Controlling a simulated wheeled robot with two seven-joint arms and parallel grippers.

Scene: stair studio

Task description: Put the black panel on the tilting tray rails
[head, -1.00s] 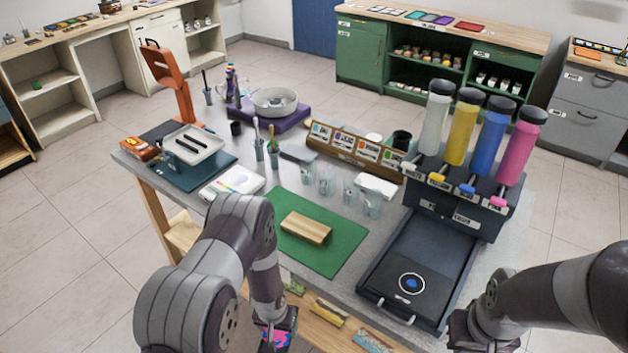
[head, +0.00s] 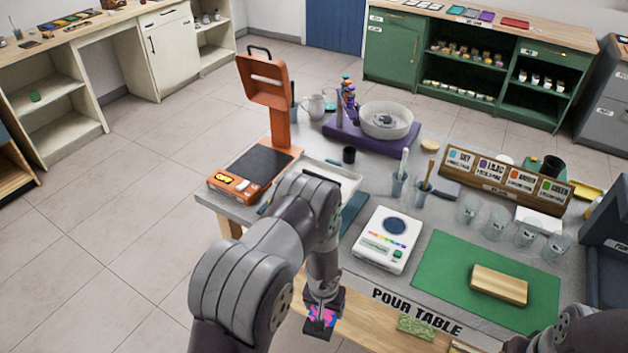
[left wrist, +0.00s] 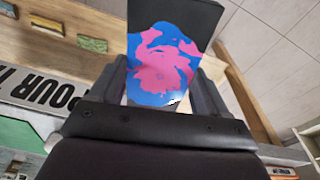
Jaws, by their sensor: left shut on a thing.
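My left gripper (head: 322,298) is shut on the black panel (head: 320,320), low in front of the table's near edge. In the left wrist view the panel (left wrist: 160,55) stands between the two fingers, with pink and blue paint on its face and a bare black part at its far end. The white tilting tray (head: 345,172) is on the table behind my left arm. The arm covers most of the tray, and its rails cannot be made out. My right gripper is out of view; only part of my right arm shows at the bottom right.
An orange stand scale (head: 250,172) is left of the tray. A white scale (head: 384,240), brush cups (head: 398,186) and a purple turntable base (head: 362,138) are nearby. A wood block (head: 499,285) lies on a green mat (head: 450,270). The floor left of the table is clear.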

